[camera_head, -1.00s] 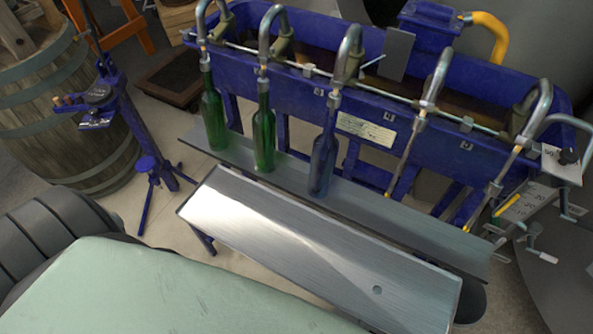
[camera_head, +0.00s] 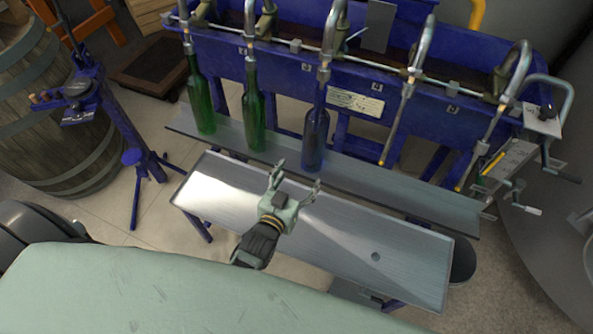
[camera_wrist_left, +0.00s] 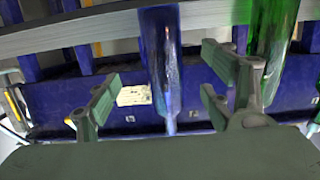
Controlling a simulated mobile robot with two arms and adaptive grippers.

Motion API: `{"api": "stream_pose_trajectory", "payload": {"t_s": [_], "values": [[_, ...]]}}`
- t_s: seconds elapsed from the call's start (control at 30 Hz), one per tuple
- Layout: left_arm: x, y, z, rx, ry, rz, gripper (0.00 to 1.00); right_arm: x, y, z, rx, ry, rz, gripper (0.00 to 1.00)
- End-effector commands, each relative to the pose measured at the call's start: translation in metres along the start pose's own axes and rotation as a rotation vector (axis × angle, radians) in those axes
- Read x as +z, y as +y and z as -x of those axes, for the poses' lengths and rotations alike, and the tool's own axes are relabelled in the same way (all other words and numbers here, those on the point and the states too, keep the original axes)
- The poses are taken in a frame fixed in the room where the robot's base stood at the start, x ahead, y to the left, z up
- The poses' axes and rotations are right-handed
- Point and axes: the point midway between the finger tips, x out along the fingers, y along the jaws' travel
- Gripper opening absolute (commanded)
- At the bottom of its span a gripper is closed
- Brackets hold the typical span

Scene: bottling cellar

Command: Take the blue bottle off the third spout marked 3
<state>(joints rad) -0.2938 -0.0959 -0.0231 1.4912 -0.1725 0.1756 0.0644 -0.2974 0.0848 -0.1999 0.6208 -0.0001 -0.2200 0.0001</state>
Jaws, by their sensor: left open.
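The blue bottle (camera_head: 316,140) hangs upright under the third spout (camera_head: 328,55) from the left, its base at the narrow grey shelf. My left gripper (camera_head: 298,174) is open and empty, over the steel tray in front of and below the bottle. In the left wrist view, turned upside down, the blue bottle (camera_wrist_left: 160,50) shows between the spread fingers of the gripper (camera_wrist_left: 158,88), beyond them and apart from them. The number on the plate by the spout is too small to read. My right gripper is not in view.
Two green bottles (camera_head: 253,120) hang on the spouts to the left. The spouts to the right are empty. The shelf (camera_head: 420,195) runs under the spouts, with the steel tray (camera_head: 400,265) in front. A blue stand (camera_head: 133,157) and a barrel (camera_head: 50,120) are at the left.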

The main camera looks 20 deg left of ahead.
Motion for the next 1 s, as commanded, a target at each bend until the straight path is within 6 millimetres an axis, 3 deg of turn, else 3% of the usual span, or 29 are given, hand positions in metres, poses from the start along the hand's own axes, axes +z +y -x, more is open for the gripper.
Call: {"api": "stream_pose_trajectory", "payload": {"t_s": [0.03, 0.17, 1.0], "values": [[-0.013, -0.001, -0.001, -0.005, 0.027, 0.002, 0.74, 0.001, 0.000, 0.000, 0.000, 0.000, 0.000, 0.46], [-0.026, -0.003, -0.004, -0.011, 0.058, 0.001, 0.74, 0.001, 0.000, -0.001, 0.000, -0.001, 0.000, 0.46], [-0.027, -0.004, -0.065, -0.010, 0.059, 0.000, 0.74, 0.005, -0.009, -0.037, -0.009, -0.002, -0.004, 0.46]]}}
